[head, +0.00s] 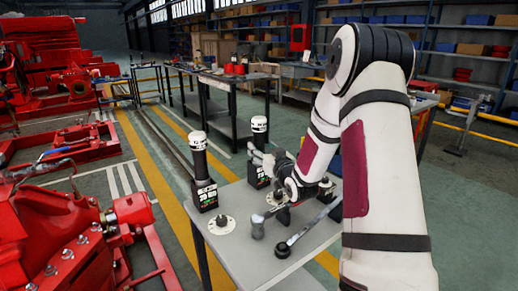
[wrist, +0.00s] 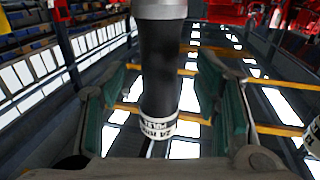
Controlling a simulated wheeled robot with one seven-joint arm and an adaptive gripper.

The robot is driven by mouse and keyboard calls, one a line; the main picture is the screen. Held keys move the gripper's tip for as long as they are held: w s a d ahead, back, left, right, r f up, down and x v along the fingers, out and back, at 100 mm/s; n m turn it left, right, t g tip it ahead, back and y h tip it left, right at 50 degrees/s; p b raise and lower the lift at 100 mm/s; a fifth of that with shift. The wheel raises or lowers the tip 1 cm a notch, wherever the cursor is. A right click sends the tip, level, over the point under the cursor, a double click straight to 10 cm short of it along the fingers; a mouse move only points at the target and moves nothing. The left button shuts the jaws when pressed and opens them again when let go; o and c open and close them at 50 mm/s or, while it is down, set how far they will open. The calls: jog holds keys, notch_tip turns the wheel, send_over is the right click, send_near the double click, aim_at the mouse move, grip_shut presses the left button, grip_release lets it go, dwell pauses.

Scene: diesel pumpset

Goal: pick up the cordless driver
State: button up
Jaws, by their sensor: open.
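Two alike black cordless drivers with white tops stand upright on the grey table (head: 237,258) in the head view. One driver (head: 202,172) is at the table's left edge. The other driver (head: 259,134) is farther back, beside my gripper (head: 262,160). In the wrist view, a black driver body (wrist: 161,70) with a grey collar and a white lettered band lies between the two green-padded fingers of my gripper (wrist: 165,108). Gaps show on both sides, so the fingers are open around it. My gripper's far parts and the driver's lower body are partly hidden in the head view.
A white disc with a black knob (head: 222,223) lies near the left driver. Red machinery (head: 70,245) stands to the left. Another white-banded thing shows at the wrist view's right edge (wrist: 313,137).

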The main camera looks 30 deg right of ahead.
aim_at(261, 147)
jog(key=shift+w+d, duration=0.2)
jog(key=shift+w, duration=0.75)
jog(key=shift+w+d, duration=0.2)
jog(key=shift+w, duration=0.7)
grip_shut()
jog(key=shift+r, duration=0.1)
notch_tip(261, 147, up, 18)
jog(key=shift+p, duration=1.1)
